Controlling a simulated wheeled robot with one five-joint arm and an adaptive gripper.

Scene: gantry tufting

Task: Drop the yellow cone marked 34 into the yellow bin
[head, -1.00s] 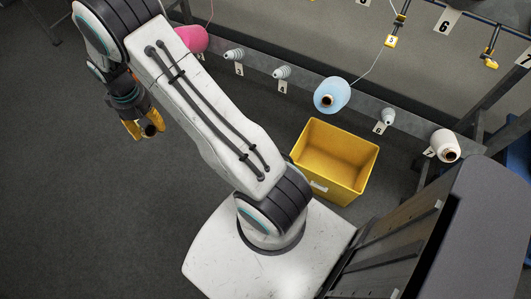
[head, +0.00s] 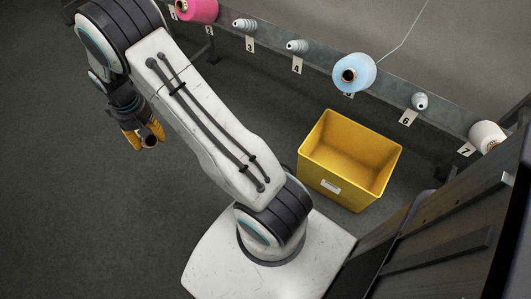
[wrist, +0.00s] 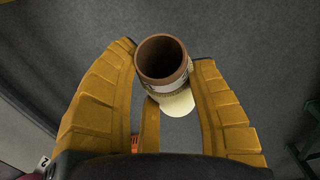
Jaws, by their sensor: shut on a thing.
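My gripper (head: 143,137) is at the left in the head view, over the dark floor and well left of the bin. In the wrist view its orange fingers (wrist: 163,60) are closed around the yellow cone (wrist: 177,103), a brown tube with pale yellow yarn. The brown tube end points toward the camera. A label band shows on the tube, but I cannot read a number on it. The yellow bin (head: 317,187) stands on the floor right of my arm, open at the top. It looks empty and has a small white label on its front.
A grey rail (head: 330,70) runs behind the bin with numbered tags. It carries a pink cone (head: 197,9), a light blue cone (head: 355,73), a white cone (head: 487,136) and several small bare holders. Dark floor is clear at the left.

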